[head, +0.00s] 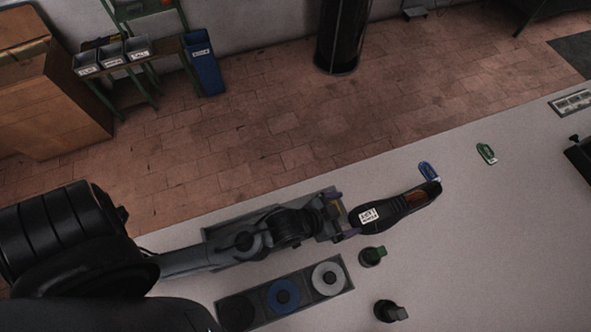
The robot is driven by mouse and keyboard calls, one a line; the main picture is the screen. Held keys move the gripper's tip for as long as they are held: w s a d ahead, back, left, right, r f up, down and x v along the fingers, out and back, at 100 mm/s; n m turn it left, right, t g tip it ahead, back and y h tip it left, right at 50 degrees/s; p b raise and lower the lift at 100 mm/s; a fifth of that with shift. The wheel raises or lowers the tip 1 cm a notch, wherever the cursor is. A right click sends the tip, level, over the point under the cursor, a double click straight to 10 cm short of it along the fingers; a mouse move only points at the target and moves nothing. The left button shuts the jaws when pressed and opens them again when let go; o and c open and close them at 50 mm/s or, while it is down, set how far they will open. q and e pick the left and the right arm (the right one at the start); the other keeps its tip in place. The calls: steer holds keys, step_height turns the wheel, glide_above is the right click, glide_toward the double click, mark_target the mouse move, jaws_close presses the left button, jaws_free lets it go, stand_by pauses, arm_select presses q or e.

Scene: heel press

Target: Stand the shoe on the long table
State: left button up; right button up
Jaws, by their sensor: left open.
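A black shoe (392,210) with a white label and a brown opening is on the pale long table (480,215), right of centre. It appears to rest on its sole, its labelled end towards my left gripper. My left gripper (343,214) reaches in from the left. Its two purple-tipped fingers are apart, near the labelled end of the shoe, with nothing visibly clamped between them. I cannot tell whether a finger touches the shoe. My right gripper is not in view.
A tray with black, blue and grey discs (328,279) lies below my left arm. Blue (428,171) and green (486,153) tags lie beyond the shoe. The table's right part is mostly clear.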

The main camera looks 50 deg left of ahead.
arm_select(q)
steer(key=s+a+g+y, duration=0.1)
steer(key=s+a+g, duration=0.1)
steer(key=s+a, duration=0.1)
steer(key=s+a+n+g+y, duration=0.1)
steer(key=s+a+g, duration=0.1)
steer(key=s+a, duration=0.2)
steer(key=s+a+f+g+y, duration=0.1)
steer(key=s+a+g, duration=0.1)
steer(key=s+a, duration=0.2)
steer(key=shift+s+a+g, duration=0.1)
steer(key=shift+s+g, duration=0.3)
steer(key=shift+s, duration=0.45)
step_height(320, 180, up, 15)
steer(key=p, duration=1.5)
